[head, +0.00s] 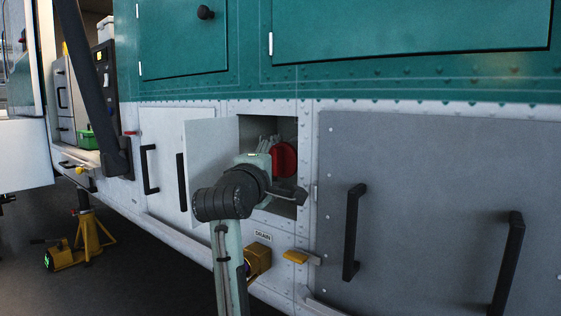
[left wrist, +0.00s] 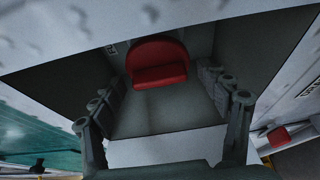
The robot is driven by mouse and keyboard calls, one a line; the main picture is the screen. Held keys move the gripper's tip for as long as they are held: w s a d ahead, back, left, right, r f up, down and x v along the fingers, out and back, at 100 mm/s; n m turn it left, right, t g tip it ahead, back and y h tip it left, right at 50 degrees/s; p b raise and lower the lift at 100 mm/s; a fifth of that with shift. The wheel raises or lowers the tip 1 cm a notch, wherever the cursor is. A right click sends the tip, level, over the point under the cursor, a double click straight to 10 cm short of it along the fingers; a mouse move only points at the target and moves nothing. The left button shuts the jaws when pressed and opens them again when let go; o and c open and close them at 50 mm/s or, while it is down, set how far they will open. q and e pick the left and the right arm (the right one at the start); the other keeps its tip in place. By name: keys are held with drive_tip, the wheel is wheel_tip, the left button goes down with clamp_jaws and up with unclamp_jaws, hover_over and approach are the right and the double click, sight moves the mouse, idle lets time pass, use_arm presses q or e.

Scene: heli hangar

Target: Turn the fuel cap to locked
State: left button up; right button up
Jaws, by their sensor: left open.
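The red round fuel cap (head: 284,159) sits inside an open recess (head: 284,128) in the white side panel. In the left wrist view the cap (left wrist: 158,62) shows a raised grip bar across its lower part, lying roughly level in that picture. My left gripper (head: 272,146) reaches into the recess opening, in front of the cap and partly over it. In the left wrist view its fingers are open (left wrist: 160,84), one on each side of the cap, with nothing between them. I cannot tell any lock marking on the cap. My right gripper is not in view.
The recess's small white door (head: 207,150) stands open on the left. A yellow drain fitting (head: 257,262) and yellow lever (head: 295,257) stick out below. A grey panel with black handles (head: 354,232) is at right. A yellow jack stand (head: 90,232) stands on the floor at left.

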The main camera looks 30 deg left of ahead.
use_arm(q)
drive_tip(key=shift+w, duration=0.1)
drive_tip(key=shift+c, duration=0.6)
drive_tip(key=c, duration=1)
drive_tip(key=shift+c, duration=0.2)
